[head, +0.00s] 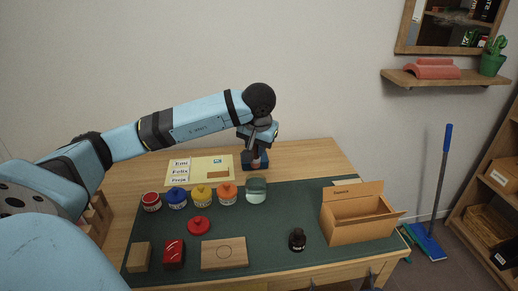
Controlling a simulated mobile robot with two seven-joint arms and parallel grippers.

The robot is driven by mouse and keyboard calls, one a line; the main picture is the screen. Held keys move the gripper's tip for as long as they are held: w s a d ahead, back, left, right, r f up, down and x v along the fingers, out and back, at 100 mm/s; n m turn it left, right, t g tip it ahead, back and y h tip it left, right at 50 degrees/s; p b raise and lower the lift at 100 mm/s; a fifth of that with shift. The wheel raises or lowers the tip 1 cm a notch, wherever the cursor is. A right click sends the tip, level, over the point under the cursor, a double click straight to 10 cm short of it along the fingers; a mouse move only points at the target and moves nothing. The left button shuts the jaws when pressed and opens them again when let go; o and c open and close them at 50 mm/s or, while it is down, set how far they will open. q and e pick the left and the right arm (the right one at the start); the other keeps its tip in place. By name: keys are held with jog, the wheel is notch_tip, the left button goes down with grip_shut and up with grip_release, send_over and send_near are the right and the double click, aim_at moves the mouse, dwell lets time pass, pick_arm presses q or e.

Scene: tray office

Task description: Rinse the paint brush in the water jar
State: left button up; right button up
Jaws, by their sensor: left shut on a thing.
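My left gripper (256,166) is over the back edge of the green mat, pointing down, just above and behind the water jar (257,191). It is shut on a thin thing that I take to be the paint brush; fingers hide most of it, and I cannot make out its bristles. The water jar is a clear, greenish glass standing upright on the mat at the right end of a row of paint jars. I cannot tell whether the brush tip is inside the jar. My right gripper is not clearly in view.
Red (151,202), blue (177,198), yellow (202,197) and orange (228,194) paint jars stand left of the water jar. A red lid (199,226), wooden block (223,253), dark bottle (297,240) and open cardboard box (359,218) are nearer.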

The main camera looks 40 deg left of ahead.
pick_arm(q)
notch_tip(320, 180, down, 8)
jog(key=b, duration=0.4)
jog(key=shift+b, duration=0.4)
pick_arm(e)
jog(key=shift+w+a+t+y, duration=0.3)
jog(key=shift+a+t+y, duration=0.1)
jog(key=shift+a, duration=0.05)
jog(key=shift+d+f, duration=0.1)
jog(key=shift+f, duration=0.05)
pick_arm(q)
jog(key=shift+r+p, duration=2.4)
jog(key=shift+r, duration=1.1)
pick_arm(e)
jog(key=shift+r, duration=2.35)
pick_arm(q)
jog(key=shift+r, duration=0.1)
pick_arm(e)
jog(key=shift+r, duration=0.1)
pick_arm(q)
jog(key=shift+r+p, duration=1.45)
jog(key=shift+r, duration=0.5)
pick_arm(e)
notch_tip(320, 180, up, 3)
jog(key=shift+f, duration=0.2)
